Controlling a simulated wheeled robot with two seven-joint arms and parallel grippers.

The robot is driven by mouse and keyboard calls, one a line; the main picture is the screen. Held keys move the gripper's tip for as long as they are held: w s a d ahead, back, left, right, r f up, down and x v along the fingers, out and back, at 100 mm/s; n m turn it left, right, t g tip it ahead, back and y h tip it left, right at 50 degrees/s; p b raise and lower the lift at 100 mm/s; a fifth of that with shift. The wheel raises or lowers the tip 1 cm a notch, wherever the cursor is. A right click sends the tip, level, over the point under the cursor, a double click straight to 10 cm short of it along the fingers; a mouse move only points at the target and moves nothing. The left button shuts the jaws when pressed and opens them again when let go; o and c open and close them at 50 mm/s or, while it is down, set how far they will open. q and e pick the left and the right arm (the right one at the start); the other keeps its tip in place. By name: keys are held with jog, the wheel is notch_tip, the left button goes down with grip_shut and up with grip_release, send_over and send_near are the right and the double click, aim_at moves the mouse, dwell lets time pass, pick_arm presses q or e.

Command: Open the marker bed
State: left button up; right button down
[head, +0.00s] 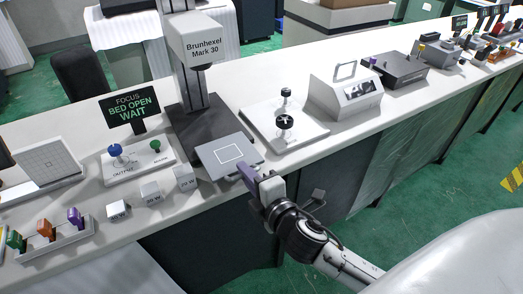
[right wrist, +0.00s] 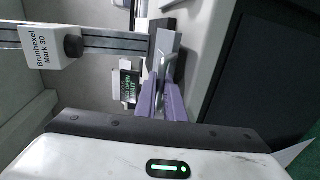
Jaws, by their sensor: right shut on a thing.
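The marker bed (head: 217,163) is a grey plate with a white square outline, at the front of the black base of the Brunhexel Mark 30 machine (head: 190,48). My right gripper (head: 246,173) is at the bed's front edge, its purple fingers shut on the bed's handle. In the right wrist view, the purple fingers (right wrist: 163,100) close around the metal handle (right wrist: 169,62). The machine head (right wrist: 46,42) also shows there. My left gripper is not in view.
A panel with a blue knob (head: 115,150) and a green knob (head: 155,145) stands left of the machine.

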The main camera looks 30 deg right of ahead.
jog(key=shift+s+f, duration=0.15)
jog(key=shift+s, duration=0.35)
jog(key=c, duration=2.1)
grip_release()
jog(key=shift+s, duration=0.1)
jog(key=b+v, duration=0.1)
jog(key=v, duration=0.9)
jog(key=shift+s+r, duration=0.2)
